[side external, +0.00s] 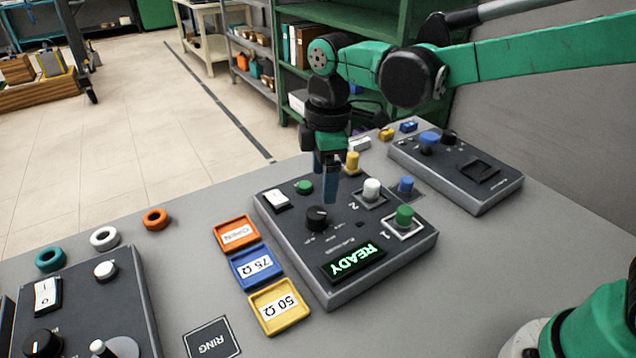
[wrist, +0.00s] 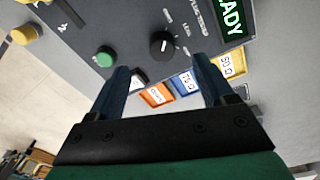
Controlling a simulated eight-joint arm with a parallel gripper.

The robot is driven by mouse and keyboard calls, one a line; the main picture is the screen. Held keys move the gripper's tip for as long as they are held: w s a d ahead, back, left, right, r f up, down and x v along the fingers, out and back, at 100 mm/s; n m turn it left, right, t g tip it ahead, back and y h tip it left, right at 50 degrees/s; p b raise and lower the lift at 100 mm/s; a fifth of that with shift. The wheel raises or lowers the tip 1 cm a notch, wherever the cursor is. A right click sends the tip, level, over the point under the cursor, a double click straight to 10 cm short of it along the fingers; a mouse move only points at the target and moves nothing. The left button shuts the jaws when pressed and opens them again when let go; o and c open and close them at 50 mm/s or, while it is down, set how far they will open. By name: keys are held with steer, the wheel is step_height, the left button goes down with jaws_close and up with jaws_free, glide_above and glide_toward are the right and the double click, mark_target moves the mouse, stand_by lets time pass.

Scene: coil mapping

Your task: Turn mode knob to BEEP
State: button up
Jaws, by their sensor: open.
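The dark test box (side external: 284,235) has a display (side external: 353,263) lit with green "READY". A black round knob (side external: 317,217) with a white pointer mark stands on its top face. The same knob shows in the wrist view (wrist: 163,44), with small printed labels around it too blurred to read. My gripper (side external: 328,190) points down above the box, a little behind the knob. In the wrist view my gripper (wrist: 165,85) has its two blue fingers apart, with nothing between them. The knob appears beyond the fingertips, and I see no contact.
A green button (side external: 304,187), white plug (side external: 371,189) and green plug (side external: 404,215) stand near the knob. Orange (side external: 236,234), blue (side external: 256,267) and yellow (side external: 280,306) trays line the box's left side. Another box (side external: 455,172) sits behind right; a third (side external: 130,300) sits front left.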

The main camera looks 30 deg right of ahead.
mark_target(316, 212)
steer(key=shift+w+a+f+n+g, duration=0.3)
steer(key=shift+a+f+n, duration=0.2)
steer(key=shift+f+n, duration=0.1)
steer(key=shift+f, duration=2.75)
jaws_close()
